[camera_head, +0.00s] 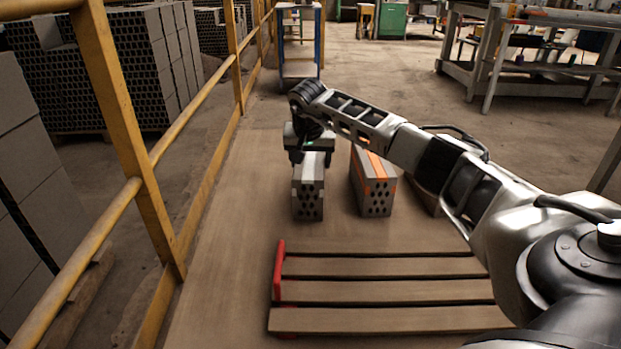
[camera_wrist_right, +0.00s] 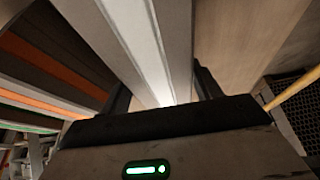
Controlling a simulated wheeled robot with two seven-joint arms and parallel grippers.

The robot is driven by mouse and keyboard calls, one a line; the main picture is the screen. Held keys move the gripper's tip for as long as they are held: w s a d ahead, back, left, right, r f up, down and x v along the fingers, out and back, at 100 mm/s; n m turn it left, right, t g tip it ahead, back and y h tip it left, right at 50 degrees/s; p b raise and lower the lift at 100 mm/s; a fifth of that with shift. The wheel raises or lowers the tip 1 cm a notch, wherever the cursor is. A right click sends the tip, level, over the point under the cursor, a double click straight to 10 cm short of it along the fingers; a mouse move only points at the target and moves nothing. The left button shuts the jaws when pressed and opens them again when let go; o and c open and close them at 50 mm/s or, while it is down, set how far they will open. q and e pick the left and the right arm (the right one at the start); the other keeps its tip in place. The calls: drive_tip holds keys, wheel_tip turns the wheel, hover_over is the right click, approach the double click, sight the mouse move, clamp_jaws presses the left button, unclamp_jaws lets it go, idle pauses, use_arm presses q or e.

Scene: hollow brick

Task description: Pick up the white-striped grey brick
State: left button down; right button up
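The white-striped grey brick (camera_head: 308,192) stands on the brown floor panel in the head view, its holed end facing me. In the right wrist view the brick (camera_wrist_right: 182,40) runs away from the gripper, with a bright white stripe along its top. My right gripper (camera_head: 309,158) is at the brick's far part, pointing down. Its two fingers (camera_wrist_right: 162,98) are on either side of the brick. I cannot tell whether they press on it or leave a small gap. My left gripper is in neither view.
An orange-striped grey brick (camera_head: 373,185) stands to the right. Another brick is partly hidden behind my right arm. A slatted wooden pallet (camera_head: 385,291) with a red edge lies nearer. A yellow railing (camera_head: 125,110) runs along the left, with stacked bricks (camera_head: 100,75) behind it.

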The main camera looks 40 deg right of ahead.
clamp_jaws()
drive_tip(key=shift+w+r, duration=0.1)
drive_tip(key=shift+r, duration=0.05)
drive_tip(key=shift+r, duration=0.1)
